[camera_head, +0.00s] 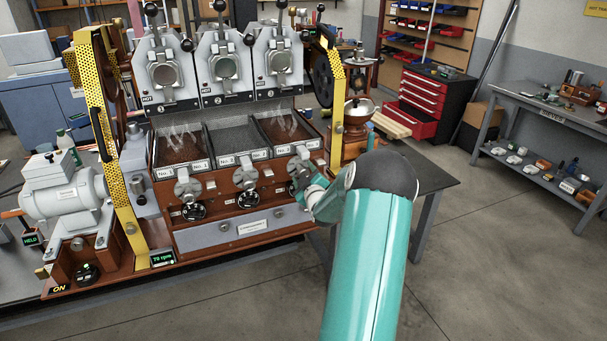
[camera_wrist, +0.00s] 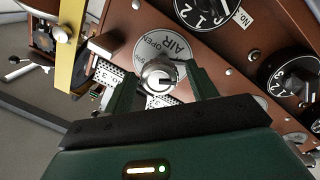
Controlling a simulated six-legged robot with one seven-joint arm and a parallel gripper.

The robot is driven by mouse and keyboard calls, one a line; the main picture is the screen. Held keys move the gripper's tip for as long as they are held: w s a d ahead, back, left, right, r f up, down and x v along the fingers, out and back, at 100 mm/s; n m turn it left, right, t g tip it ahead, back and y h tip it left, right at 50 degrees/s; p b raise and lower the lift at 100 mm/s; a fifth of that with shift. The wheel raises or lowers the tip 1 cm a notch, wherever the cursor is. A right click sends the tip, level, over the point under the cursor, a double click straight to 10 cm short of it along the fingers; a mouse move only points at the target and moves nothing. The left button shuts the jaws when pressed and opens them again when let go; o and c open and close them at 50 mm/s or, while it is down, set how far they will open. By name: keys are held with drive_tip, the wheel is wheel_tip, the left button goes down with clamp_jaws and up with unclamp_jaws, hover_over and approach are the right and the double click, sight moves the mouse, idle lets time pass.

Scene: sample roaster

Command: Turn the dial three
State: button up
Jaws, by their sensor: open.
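The roaster's front panel (camera_head: 215,215) carries a row of silver discs with black dials below them. One black dial (camera_head: 193,211) is below No. 1 and another (camera_head: 248,199) below No. 2. At the No. 3 station (camera_head: 285,151) my gripper (camera_head: 302,178) covers much of the controls. In the wrist view my gripper (camera_wrist: 160,72) is open, a finger on either side of a silver knob (camera_wrist: 160,77) on a disc marked AIR and OPEN. I cannot tell whether the fingers touch it. Two numbered black dials (camera_wrist: 205,8) (camera_wrist: 290,75) show beside it, outside the fingers.
A black bench (camera_head: 435,180) is at right, with open floor (camera_head: 480,270) beyond.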

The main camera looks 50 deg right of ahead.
drive_tip(key=shift+w+d, duration=0.4)
drive_tip(key=shift+w, duration=0.1)
drive_tip(key=c, duration=1)
